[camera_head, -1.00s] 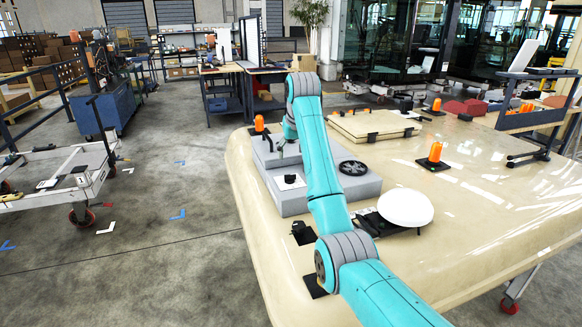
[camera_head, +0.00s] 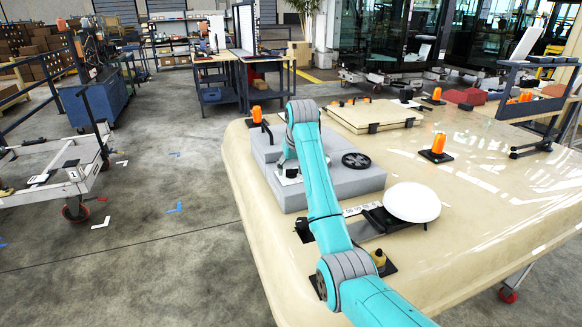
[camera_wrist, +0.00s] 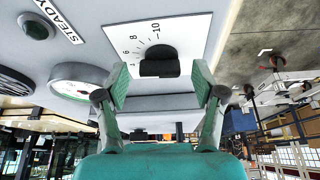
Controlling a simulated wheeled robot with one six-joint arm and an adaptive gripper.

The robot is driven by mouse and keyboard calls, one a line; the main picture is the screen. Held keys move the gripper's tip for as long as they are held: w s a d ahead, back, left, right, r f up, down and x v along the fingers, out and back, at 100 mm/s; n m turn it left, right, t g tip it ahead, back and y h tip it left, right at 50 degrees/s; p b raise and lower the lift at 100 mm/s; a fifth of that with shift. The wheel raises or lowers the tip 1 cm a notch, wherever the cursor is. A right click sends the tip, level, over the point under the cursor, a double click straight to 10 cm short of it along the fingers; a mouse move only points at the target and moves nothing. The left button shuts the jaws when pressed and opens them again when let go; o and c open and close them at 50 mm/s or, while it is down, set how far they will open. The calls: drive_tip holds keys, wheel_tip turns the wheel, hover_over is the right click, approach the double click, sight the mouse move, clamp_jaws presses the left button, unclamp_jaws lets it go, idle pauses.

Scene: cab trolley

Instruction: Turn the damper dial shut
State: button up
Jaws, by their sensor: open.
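The damper dial (camera_wrist: 160,62) is a black knob on a white plate (camera_wrist: 128,38) with printed numbers and tick marks, in the wrist view. My gripper (camera_wrist: 160,76) is open, with one green-padded fingertip on each side of the knob. A gap shows between each finger and the knob, so neither appears to touch it. In the head view my gripper (camera_head: 287,164) is over the white plate (camera_head: 290,176) on the grey box (camera_head: 340,181); the knob is hidden there by the gripper.
A black spoked wheel (camera_head: 356,160) lies on the box. A round white gauge (camera_wrist: 78,80) is close to my left finger in the wrist view. A white dome (camera_head: 411,202) and an orange beacon (camera_head: 438,146) stand on the cream surface (camera_head: 480,205).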

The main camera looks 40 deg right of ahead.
drive_tip(key=shift+c, duration=0.3)
drive_tip(key=c, duration=1.1)
drive_tip(key=n+y, duration=0.1)
drive_tip(key=n, duration=0.3)
drive_tip(key=shift+d+n+y, duration=0.15)
drive_tip(key=shift+n+y, duration=0.25)
drive_tip(key=n+y, duration=0.1)
drive_tip(key=n, duration=0.3)
drive_tip(key=shift+w+r+n+y, duration=0.1)
drive_tip(key=shift+n+y, duration=0.2)
drive_tip(key=shift+y, duration=0.1)
drive_tip(key=n, duration=0.2)
drive_tip(key=n+g+y, duration=0.1)
drive_tip(key=n, duration=0.2)
drive_tip(key=shift+w+d+y, duration=0.1)
drive_tip(key=shift+w+y, duration=0.05)
drive_tip(key=shift+y, duration=0.15)
drive_tip(key=shift+n+g+y, duration=0.3)
drive_tip(key=shift+n+g, duration=0.7)
drive_tip(key=shift+n, duration=1.2)
